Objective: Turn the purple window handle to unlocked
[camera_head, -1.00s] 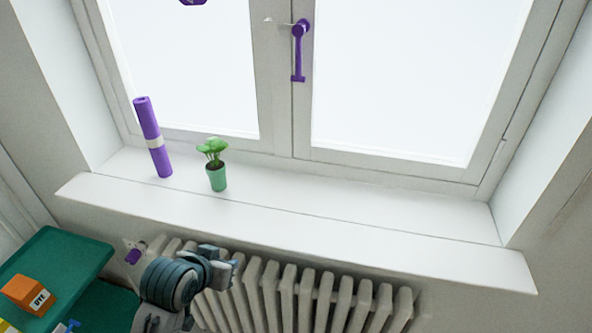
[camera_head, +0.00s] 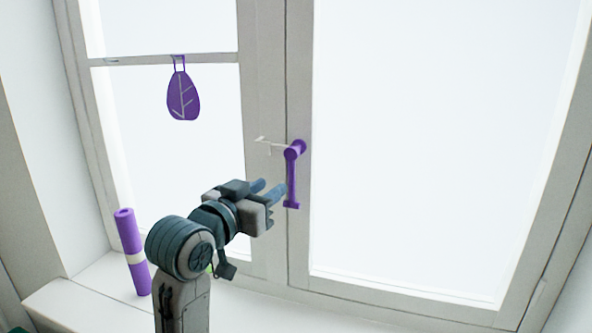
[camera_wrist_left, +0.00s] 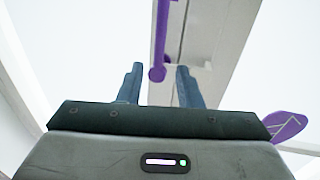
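The purple window handle (camera_head: 292,178) is on the window's middle frame and hangs straight down from its round pivot. My left gripper (camera_head: 273,188) is just left of the handle's lower half, its fingers pointing at it. In the left wrist view, the two blue-grey fingers (camera_wrist_left: 160,86) are apart with nothing between them. My right gripper is not in view.
A purple roll (camera_head: 133,250) stands on the white sill (camera_head: 330,318). My arm hides most of the green plant. The right side is clear.

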